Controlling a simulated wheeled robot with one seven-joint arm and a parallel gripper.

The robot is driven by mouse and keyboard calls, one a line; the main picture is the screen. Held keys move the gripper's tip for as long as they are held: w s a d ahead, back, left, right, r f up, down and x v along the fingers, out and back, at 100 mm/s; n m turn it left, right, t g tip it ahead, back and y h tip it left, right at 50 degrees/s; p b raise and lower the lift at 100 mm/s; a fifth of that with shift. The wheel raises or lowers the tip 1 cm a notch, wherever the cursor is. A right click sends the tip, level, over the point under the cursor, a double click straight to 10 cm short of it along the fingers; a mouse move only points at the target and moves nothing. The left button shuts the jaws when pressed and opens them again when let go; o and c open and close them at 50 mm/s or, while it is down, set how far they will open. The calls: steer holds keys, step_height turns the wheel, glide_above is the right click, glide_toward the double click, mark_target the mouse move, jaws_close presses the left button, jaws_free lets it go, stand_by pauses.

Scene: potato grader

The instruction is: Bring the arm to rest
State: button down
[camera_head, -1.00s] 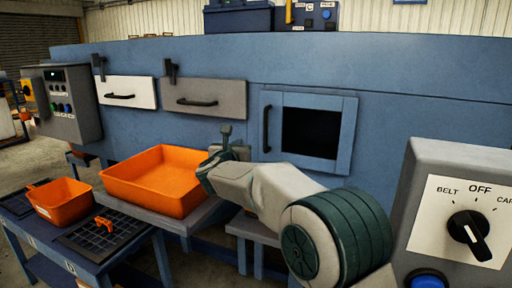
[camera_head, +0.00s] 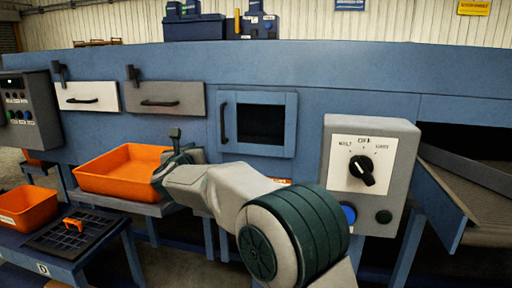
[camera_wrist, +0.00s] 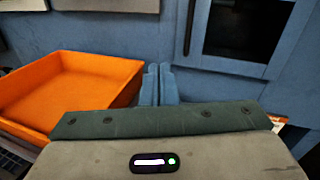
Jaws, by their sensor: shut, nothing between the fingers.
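My arm reaches forward from the lower right of the head view, with its green-banded joint nearest the camera. My gripper (camera_wrist: 159,84) shows in the wrist view with its two blue-grey fingers together and nothing between them. In the head view the arm's end is by the right side of the large orange tray (camera_head: 92,184), and the fingers are mostly hidden there. The tray also shows at the left of the wrist view (camera_wrist: 40,115). I cannot tell whether the arm touches it.
The blue grader with a dark square window (camera_head: 260,124) stands behind. A grey switch box (camera_head: 340,205) with a black knob (camera_head: 362,170) is right of my arm. A small orange bin (camera_head: 28,208) and a black grid tray (camera_head: 75,236) with an orange handle lie on the left bench.

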steer(key=s+d+r+n+g+y+p, duration=0.1)
steer(key=s+d+n+g+y+p, duration=0.15)
steer(key=s+d+n, duration=0.5)
steer(key=s+d+n+g+y+p, duration=0.1)
steer(key=s+d+n+g+p, duration=0.3)
steer(key=d+n, duration=0.65)
steer(key=s+d+f+n+g+h+p, duration=0.1)
steer(key=s+d+f+n+g, duration=0.2)
steer(key=s, duration=0.6)
steer(key=s+d+f+n+g+h+p, duration=0.1)
steer(key=s+d+f+n+g+h, duration=0.1)
steer(key=s+d+f+n, duration=0.2)
steer(key=s+d+f+n+g+h+p, duration=0.1)
steer(key=s+d+f+n+g, duration=0.2)
steer(key=s+d+n, duration=0.6)
steer(key=s, duration=0.6)
steer(key=shift+s+d+f+g+p, duration=0.25)
steer(key=shift+f+g+p, duration=0.05)
steer(key=shift+f+g, duration=0.1)
steer(key=shift+a+h, duration=0.15)
steer(key=shift+h, duration=0.1)
